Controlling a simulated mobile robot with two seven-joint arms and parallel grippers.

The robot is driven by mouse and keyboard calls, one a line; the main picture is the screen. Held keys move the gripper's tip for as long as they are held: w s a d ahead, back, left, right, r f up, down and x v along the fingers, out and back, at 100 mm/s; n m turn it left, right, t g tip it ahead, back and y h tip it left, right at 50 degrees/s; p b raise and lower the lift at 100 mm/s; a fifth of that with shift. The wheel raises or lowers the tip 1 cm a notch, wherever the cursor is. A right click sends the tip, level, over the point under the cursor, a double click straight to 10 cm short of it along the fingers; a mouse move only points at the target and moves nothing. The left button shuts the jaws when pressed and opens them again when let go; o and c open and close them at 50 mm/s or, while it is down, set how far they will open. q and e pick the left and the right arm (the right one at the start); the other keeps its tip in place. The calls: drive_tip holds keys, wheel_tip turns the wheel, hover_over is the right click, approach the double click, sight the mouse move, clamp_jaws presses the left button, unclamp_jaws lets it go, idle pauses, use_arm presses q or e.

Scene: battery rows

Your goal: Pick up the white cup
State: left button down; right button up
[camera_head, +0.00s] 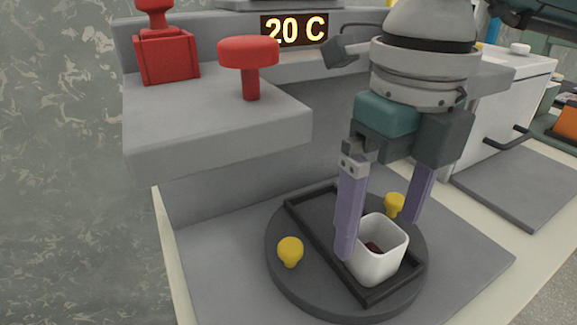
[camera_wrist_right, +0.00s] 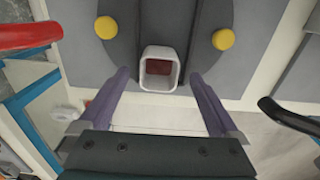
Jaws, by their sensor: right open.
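The white cup (camera_head: 376,262) is square with rounded corners and stands upright in a black rectangular frame (camera_head: 318,240) on a round dark turntable (camera_head: 276,265). Something dark red lies inside the cup. My right gripper (camera_head: 382,228) is open and points down at the cup, with one purple finger at the cup's left side and the other behind it to the right. In the right wrist view the cup (camera_wrist_right: 160,68) shows ahead of and between the open fingers (camera_wrist_right: 160,88). I cannot tell whether a finger touches it. My left gripper is not in view.
Yellow knobs (camera_head: 290,250) stand on the turntable on either side of the frame. A grey ledge with a red mushroom-shaped button (camera_head: 248,52) and a red block (camera_head: 166,57) is at left. A display (camera_head: 294,29) reads 20 C. A white box (camera_head: 508,95) stands at right.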

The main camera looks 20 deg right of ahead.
sight(373, 250)
wheel_tip(373, 250, down, 2)
drive_tip(key=shift+f, duration=0.25)
drive_tip(key=c, duration=1.4)
drive_tip(key=shift+r, duration=0.15)
drive_tip(key=shift+c, duration=0.2)
